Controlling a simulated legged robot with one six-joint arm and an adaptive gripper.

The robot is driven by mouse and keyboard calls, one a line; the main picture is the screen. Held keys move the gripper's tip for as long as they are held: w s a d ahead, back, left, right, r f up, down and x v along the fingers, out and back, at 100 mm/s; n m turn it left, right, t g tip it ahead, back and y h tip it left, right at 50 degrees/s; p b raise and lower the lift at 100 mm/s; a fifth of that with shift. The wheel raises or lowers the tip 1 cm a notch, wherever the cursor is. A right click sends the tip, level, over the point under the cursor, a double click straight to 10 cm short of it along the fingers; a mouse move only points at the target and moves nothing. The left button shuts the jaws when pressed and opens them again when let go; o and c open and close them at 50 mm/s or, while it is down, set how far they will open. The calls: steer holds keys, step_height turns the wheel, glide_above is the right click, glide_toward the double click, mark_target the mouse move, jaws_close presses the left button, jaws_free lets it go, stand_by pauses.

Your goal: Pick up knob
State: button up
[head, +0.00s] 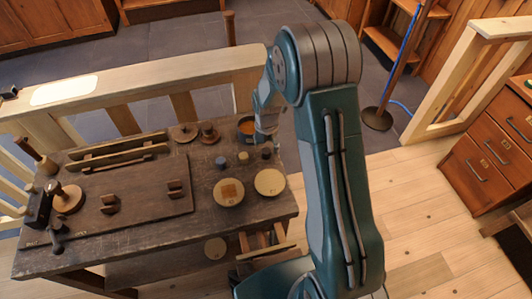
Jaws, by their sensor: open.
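My gripper (266,136) points down over the back right of the dark wooden workbench (140,243), beside an orange-filled bowl (246,125). It is open, small in the view, and I see nothing held in it. Several small turned pieces stand on the bench in front of it: a grey-blue one (221,161), a pale one (243,157) and a dark one (266,154). I cannot tell which piece is the knob. Two brown turned pieces, one broad (184,133) and one upright (209,132), stand farther back to the left.
Two round pale discs, one with an orange square (229,192) and one plain (270,182), lie near the right front. A raised board (125,205) and a vise (38,207) fill the left. A wooden railing (150,77) runs behind. A drawer (264,247) stands open below.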

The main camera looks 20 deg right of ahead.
mark_target(266, 150)
step_height(266, 150, down, 3)
steer(key=shift+a+f, duration=0.1)
steer(key=shift+f, duration=0.1)
steer(key=c, duration=0.9)
